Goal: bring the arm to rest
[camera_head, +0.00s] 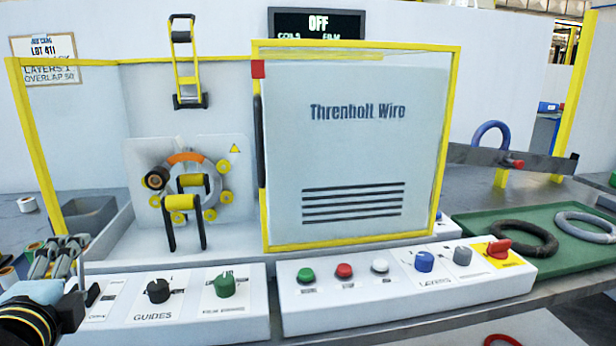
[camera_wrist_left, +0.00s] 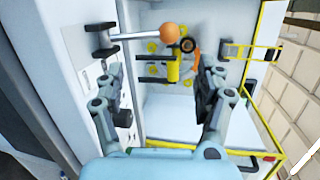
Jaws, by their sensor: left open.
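My left gripper (camera_head: 62,256) is at the lower left of the head view, in front of the left end of the wrapping machine. In the left wrist view the gripper (camera_wrist_left: 162,98) has its two fingers spread wide, with nothing between them. Beyond the fingers is the machine's open bay with the wrapping ring (camera_head: 217,180) and its yellow rollers (camera_wrist_left: 173,66). A lever with an orange knob (camera_wrist_left: 169,32) stands out ahead of the left finger in that view. My right gripper is not in view.
A control panel with a guides knob (camera_head: 158,291) and green knob (camera_head: 224,285) runs along the front. A large sliding door (camera_head: 350,150) covers the bay's right side. A green tray (camera_head: 552,262) with a black coil (camera_head: 523,238) and a grey coil (camera_head: 588,227) lies right.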

